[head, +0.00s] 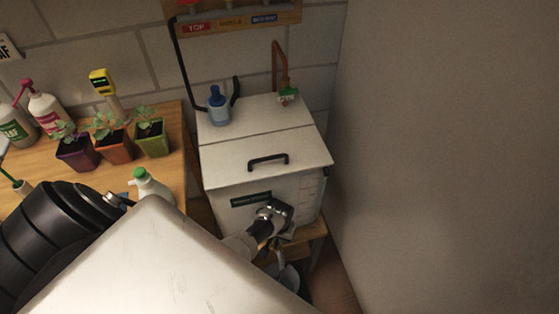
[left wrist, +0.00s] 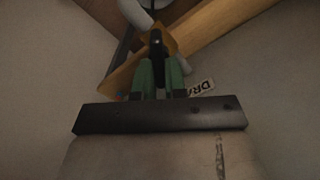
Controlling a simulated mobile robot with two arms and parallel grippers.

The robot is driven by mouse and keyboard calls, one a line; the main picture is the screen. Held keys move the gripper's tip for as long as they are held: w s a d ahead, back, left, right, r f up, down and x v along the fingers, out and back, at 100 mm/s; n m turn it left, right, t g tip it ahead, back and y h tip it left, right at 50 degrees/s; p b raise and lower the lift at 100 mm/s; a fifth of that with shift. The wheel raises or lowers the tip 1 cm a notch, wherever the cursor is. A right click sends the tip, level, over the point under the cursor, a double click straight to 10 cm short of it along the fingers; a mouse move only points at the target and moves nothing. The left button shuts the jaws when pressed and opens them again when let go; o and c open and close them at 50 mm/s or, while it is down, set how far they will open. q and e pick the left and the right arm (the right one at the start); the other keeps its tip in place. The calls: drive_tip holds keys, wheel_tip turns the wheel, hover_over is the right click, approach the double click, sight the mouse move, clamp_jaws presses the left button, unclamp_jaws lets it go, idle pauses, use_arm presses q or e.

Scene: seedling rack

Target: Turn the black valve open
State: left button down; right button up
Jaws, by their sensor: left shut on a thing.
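The white tank (head: 258,160) stands on a wooden stand, with a black lid handle on top. My left gripper (head: 274,218) is at the lower front of the tank, and its fingertips are hard to make out in the head view. In the left wrist view the two green fingers of the left gripper (left wrist: 159,72) are shut on the black valve (left wrist: 156,45), which shows between and beyond them. The valve is hidden in the head view. A label reading "DRA", partly covered, sits beside the fingers. My right gripper is not in view.
A blue-capped bottle (head: 218,107) stands on the tank. A plain wall (head: 450,150) closes off the right. A grey-white container (head: 287,277) is below the gripper.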

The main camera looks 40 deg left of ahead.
use_arm(q)
drive_tip(key=n, duration=0.3)
drive_tip(key=shift+a+n+p, duration=0.1)
drive_tip(key=shift+n+p, duration=0.3)
drive_tip(key=shift+s+a+n+p, duration=0.1)
drive_tip(key=shift+n+p, duration=0.05)
drive_tip(key=shift+n, duration=0.6)
drive_tip(key=shift+s+a+n+p, duration=0.1)
drive_tip(key=shift+n+p, duration=0.05)
drive_tip(key=shift+n, duration=0.6)
drive_tip(key=c, duration=1.2)
unclamp_jaws()
wheel_tip(320, 180, up, 11)
drive_tip(key=p, duration=0.4)
drive_tip(key=shift+f, duration=0.1)
